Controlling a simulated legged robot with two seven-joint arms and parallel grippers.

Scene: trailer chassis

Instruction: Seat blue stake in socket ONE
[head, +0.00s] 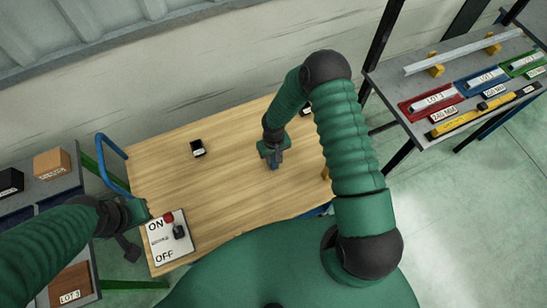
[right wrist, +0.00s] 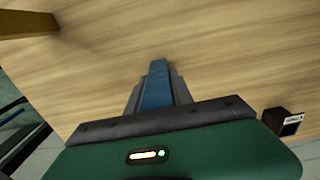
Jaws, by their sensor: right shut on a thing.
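My right gripper (head: 272,160) is over the middle of the wooden tabletop, pointing down. In the right wrist view its jaws (right wrist: 158,92) are shut on the blue stake (right wrist: 157,82), a flat blue bar between the grey fingers. The stake's lower end and its gap to the wood cannot be judged. A small black block with a white label (head: 198,149) stands on the tabletop to the left of the gripper. Another black labelled block (head: 306,111) is partly hidden behind my right arm. Neither label can be read, so I cannot tell which is socket ONE. My left gripper (head: 128,245) hangs by the switch panel.
The wooden tabletop (head: 165,180) is mostly bare. A white ON/OFF panel (head: 160,243) with a red part lies at its front left. A blue rail (head: 112,146) edges the left side. Shelves with boxes (head: 52,163) stand left; a rack with coloured trays (head: 432,100) stands right.

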